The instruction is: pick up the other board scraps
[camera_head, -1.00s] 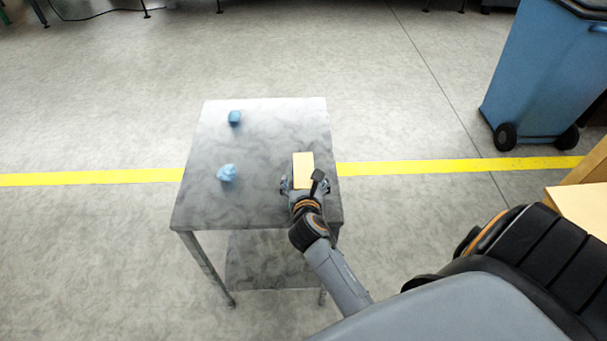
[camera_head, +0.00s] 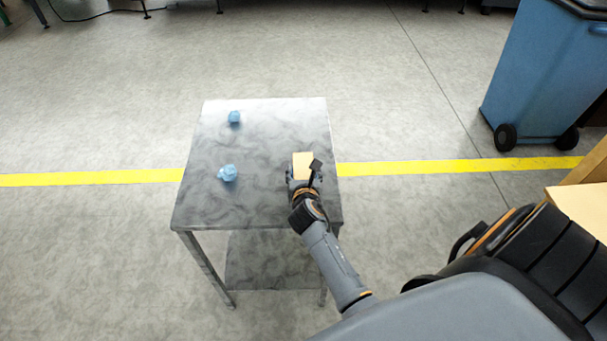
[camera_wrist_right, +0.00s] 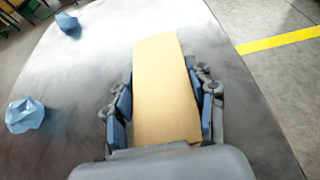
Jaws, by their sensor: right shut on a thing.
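A tan board scrap (camera_head: 303,161) is at the right side of the grey table (camera_head: 255,215). My right gripper (camera_head: 302,174) is shut on it. In the right wrist view the scrap (camera_wrist_right: 165,85) stands between the two blue-padded fingers of the gripper (camera_wrist_right: 163,105). I cannot tell whether the scrap touches the tabletop. No other board scrap shows clearly. My left gripper is not in view.
Two crumpled blue pieces lie on the table's left half, one nearer (camera_head: 228,173) and one farther (camera_head: 234,117). A blue wheeled bin (camera_head: 540,80) stands at the upper right. A wooden surface (camera_head: 585,205) is at the right edge. The tabletop middle is clear.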

